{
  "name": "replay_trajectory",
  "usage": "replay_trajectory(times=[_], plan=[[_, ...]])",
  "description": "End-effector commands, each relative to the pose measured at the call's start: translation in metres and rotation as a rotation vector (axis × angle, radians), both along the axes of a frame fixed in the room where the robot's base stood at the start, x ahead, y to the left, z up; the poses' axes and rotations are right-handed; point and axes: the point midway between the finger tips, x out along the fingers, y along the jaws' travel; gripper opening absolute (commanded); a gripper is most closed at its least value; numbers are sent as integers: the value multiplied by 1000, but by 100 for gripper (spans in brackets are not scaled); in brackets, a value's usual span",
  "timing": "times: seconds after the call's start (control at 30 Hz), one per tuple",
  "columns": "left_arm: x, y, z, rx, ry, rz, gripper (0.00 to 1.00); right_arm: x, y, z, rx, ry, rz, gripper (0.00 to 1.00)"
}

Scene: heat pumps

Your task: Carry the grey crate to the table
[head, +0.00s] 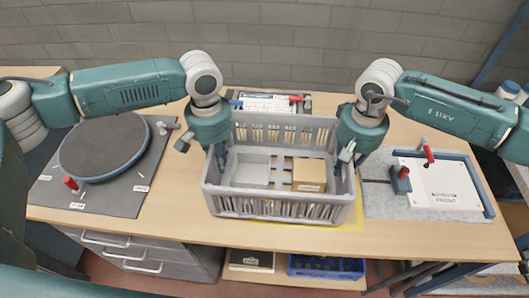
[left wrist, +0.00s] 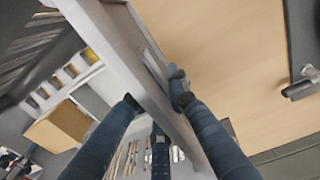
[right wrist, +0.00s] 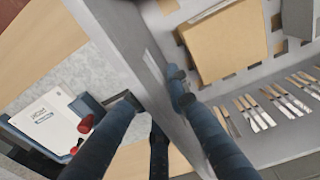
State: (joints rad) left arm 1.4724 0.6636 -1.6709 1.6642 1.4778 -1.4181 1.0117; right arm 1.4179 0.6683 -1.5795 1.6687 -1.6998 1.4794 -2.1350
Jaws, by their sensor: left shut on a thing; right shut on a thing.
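The grey crate (head: 282,207) is at the middle of the wooden table (head: 180,222), over a yellow patch (head: 355,205). I cannot tell whether it rests fully on the tabletop. It looks level and holds a cardboard box (head: 309,174) and a light grey block (head: 250,171). My left gripper (head: 219,160) is shut on the crate's left wall, with fingers on both sides of it in the left wrist view (left wrist: 155,100). My right gripper (head: 343,162) is shut on the right wall, which also shows between its fingers in the right wrist view (right wrist: 155,95).
A dark round pad (head: 117,147) on a grey mat lies left of the crate. A white panel (head: 440,184) with red-handled parts lies to its right. A white sheet with tools (head: 265,102) lies behind it. A blue bin (head: 325,267) is on the shelf below.

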Motion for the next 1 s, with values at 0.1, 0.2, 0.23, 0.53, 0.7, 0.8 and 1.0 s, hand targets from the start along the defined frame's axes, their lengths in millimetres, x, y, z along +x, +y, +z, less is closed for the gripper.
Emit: replay_trajectory(times=[0.1,0.2,0.23,0.53,0.7,0.8,1.0], plan=[[0,2,-11,6,0,0,0,1,-1,-10,-4,-2,-1,0],[0,2,-17,6,0,0,0,1,-1,-16,-4,-2,-1,0],[0,2,-15,7,1,0,20,0,-2,-15,-5,0,-1,20],[0,1,-13,3,1,0,35,0,-1,-13,-2,0,0,34],[1,0,-6,0,-1,0,35,0,0,-13,-1,0,0,34],[1,0,9,-1,-3,1,35,0,0,-13,-1,0,0,34],[1,0,52,0,-3,-1,35,0,0,-13,0,0,0,34]])
